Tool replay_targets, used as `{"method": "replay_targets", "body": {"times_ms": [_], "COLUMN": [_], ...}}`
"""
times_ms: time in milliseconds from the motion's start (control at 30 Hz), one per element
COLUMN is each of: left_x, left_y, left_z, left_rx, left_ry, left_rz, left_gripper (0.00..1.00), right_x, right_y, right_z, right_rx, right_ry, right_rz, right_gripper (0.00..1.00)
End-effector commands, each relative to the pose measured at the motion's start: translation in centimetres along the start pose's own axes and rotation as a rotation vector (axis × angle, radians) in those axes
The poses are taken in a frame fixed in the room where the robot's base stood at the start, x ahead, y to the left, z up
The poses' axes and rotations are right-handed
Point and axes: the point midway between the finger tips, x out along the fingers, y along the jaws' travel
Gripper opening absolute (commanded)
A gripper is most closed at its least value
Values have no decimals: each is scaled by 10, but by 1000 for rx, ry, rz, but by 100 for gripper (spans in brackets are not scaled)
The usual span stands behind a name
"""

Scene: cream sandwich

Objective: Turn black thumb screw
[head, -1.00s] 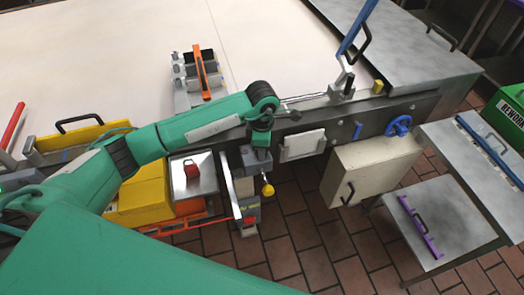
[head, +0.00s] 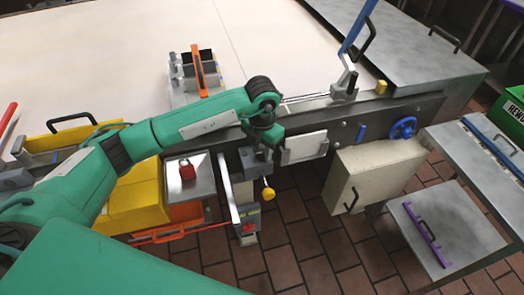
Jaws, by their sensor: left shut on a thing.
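My left gripper (head: 256,166) points down at the front edge of the machine, below my green wrist. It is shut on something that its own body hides. I cannot make out the black thumb screw itself; the spot at the fingertips is covered. A yellow ball knob (head: 268,194) hangs just below and to the right of the gripper. My right gripper is not in view.
A white plate (head: 304,147) and a blue handwheel (head: 403,127) sit along the machine's front rail, right of the gripper. A beige box (head: 378,172) hangs below. A red item (head: 187,170) lies on a metal tray to the left. A control post (head: 246,220) stands below.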

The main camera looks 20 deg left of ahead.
Motion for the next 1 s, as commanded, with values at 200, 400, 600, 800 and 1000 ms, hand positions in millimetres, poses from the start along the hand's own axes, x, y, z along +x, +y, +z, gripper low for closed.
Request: {"method": "replay_targets", "body": {"times_ms": [200,400,600,800,1000], "left_x": [0,-1,-1,-2,-2], "left_y": [1,1,1,1,1], "left_z": [1,1,1,1,1], "left_rx": [-206,-396,-586,-762,-905], "left_ry": [-3,-4,-4,-5,-5], "left_rz": [1,1,0,-1,-1], "left_gripper": [9,9,9,9,9], "right_x": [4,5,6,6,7], "right_y": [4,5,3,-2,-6], "right_z": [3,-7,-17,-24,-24], "right_rx": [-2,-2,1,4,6], "right_ry": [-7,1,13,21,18], "right_rz": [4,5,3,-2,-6], "right_gripper": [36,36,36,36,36]}}
